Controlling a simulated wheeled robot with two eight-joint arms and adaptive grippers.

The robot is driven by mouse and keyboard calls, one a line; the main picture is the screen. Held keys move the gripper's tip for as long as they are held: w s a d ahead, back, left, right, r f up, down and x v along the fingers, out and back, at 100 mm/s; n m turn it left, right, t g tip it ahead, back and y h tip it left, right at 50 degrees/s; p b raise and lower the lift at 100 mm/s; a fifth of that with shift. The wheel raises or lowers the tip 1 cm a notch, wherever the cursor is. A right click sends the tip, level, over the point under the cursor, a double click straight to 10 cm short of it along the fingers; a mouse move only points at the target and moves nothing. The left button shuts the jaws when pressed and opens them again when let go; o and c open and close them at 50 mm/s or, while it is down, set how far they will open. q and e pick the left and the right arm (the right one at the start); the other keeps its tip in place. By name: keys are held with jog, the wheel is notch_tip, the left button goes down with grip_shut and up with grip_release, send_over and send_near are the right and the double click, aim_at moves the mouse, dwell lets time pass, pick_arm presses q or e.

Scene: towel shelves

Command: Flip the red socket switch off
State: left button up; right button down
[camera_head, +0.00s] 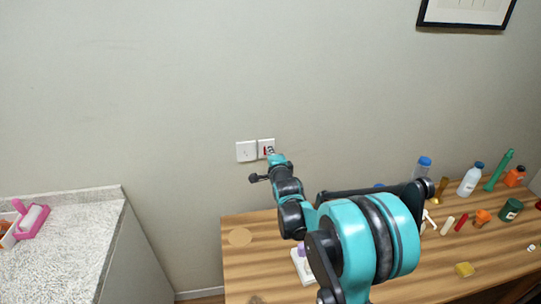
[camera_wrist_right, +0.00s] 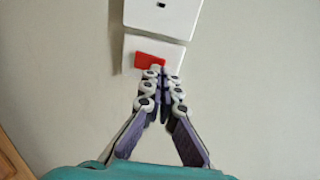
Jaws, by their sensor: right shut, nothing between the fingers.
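The red socket switch (camera_wrist_right: 147,60) sits on a white wall plate (camera_wrist_right: 171,55) in the right wrist view. In the head view that plate (camera_head: 267,142) is the right one of two, and my arm partly covers it. My right gripper (camera_wrist_right: 159,70) is shut and empty. Its fingertips are at the lower right edge of the red switch and overlap it in the view; I cannot tell whether they press on it. In the head view the right gripper (camera_head: 269,154) reaches up to the plate. My left gripper is not in view.
A second white plate (camera_head: 246,151) is beside the switch plate. Below is a wooden table (camera_head: 245,275) with bottles and small items at the right, including a water bottle (camera_head: 469,181). A speckled counter (camera_head: 75,245) stands at the left. The wall around the plates is bare.

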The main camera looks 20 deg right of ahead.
jog(key=p, duration=0.2)
jog(key=w+r+g+p, duration=0.1)
jog(key=shift+w+d+r+g+p, duration=0.1)
jog(key=shift+d+r+g+p, duration=0.1)
jog(key=shift+g+p, duration=0.15)
jog(key=shift+f+b, duration=0.4)
jog(key=shift+r, duration=0.1)
jog(key=shift+r+p, duration=0.6)
jog(key=shift+r, duration=0.1)
